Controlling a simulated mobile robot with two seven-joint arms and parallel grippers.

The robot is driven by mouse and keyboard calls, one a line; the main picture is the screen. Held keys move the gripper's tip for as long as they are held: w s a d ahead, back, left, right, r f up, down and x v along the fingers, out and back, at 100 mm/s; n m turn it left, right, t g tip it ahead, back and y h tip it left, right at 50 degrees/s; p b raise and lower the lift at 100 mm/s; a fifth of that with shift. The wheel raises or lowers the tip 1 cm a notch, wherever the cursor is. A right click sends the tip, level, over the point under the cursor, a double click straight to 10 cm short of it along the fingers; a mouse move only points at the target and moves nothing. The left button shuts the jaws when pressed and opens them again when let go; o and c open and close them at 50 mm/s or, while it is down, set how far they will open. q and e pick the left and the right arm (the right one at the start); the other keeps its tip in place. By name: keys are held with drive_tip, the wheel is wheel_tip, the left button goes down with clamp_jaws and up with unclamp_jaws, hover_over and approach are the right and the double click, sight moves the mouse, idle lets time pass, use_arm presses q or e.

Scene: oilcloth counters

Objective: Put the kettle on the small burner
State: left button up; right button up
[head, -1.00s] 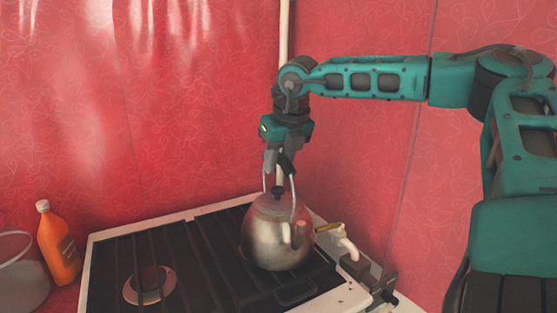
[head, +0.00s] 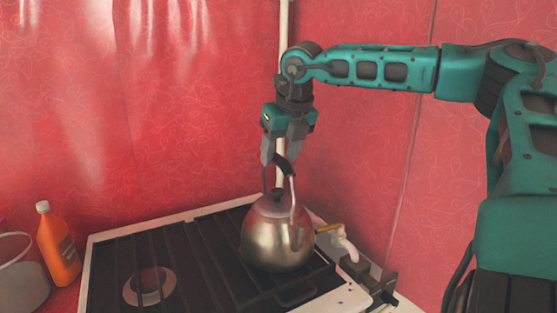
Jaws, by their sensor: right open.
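A steel kettle (head: 277,240) stands upright on the grate at the right side of the stove (head: 205,265). Its arched handle with a black grip (head: 284,165) stands up over the lid. A round burner (head: 148,287) shows under the grate at the left. Whatever burner is under the kettle is hidden, so I cannot compare sizes. My right gripper (head: 281,152) is open, pointing down at the top of the kettle's handle, with its fingertips close to the grip. I cannot tell whether they touch it. My left gripper is not in view.
An orange bottle (head: 58,244) and a partly visible grey pot or bucket (head: 22,287) stand left of the stove. A pale pole (head: 284,30) and red walls are behind. Small fittings (head: 370,280) are at the stove's right edge. The grate's left side is clear.

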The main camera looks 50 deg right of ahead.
drive_tip(key=v, duration=0.9)
drive_tip(key=shift+r, duration=0.15)
